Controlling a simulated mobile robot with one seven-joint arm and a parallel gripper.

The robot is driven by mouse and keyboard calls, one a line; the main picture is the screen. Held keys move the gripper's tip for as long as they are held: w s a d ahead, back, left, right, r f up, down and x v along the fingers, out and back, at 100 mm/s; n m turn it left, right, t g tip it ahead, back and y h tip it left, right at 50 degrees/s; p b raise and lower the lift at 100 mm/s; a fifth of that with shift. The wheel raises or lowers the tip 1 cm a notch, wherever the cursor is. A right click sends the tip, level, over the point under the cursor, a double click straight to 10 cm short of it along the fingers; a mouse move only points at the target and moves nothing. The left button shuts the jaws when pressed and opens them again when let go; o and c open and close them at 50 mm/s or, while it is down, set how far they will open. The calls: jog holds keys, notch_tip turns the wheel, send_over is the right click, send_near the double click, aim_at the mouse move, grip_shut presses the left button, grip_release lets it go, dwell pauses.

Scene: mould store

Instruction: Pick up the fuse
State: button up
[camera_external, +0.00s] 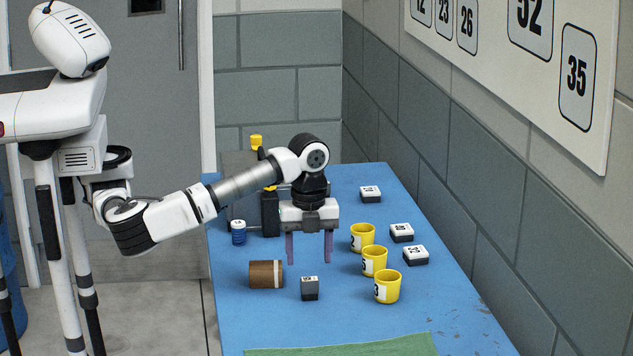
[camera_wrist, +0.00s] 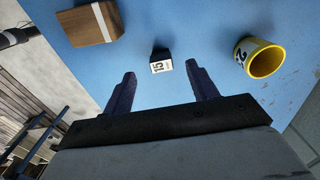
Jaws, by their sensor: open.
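My gripper (camera_external: 309,262) is open and empty, its two purple fingers pointing down above the blue table. In the wrist view the gripper (camera_wrist: 161,74) has its fingertips wide apart. A small dark block (camera_external: 310,291) with a white number label stands on the table in front of the fingers. In the wrist view this block (camera_wrist: 160,61) reads 15 and lies just beyond the gap between the fingertips, apart from both. No thing is plainly marked as the fuse; the small block may be it, but I cannot tell for sure.
A brown piece (camera_external: 265,274) lies left of the block. Yellow cups (camera_external: 387,288) stand to the right, with dark, white-topped numbered blocks (camera_external: 415,256) behind them. A blue jar (camera_external: 239,233) is at the left edge. A green mat (camera_external: 345,348) lies at the front. The wall borders the right side.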

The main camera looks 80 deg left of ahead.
aim_at(309, 279)
jog(key=shift+d+f+p, duration=0.15)
jog(key=shift+d+f, duration=0.1)
jog(key=shift+f, duration=1.4)
jog(key=shift+d+f+p, duration=0.15)
jog(key=shift+d+f, duration=0.05)
jog(key=shift+f, duration=1.45)
jog(key=c, duration=1.1)
jog(key=shift+o, duration=0.2)
jog(key=shift+r, duration=0.15)
notch_tip(309, 279, up, 28)
jog(key=p, duration=1.9)
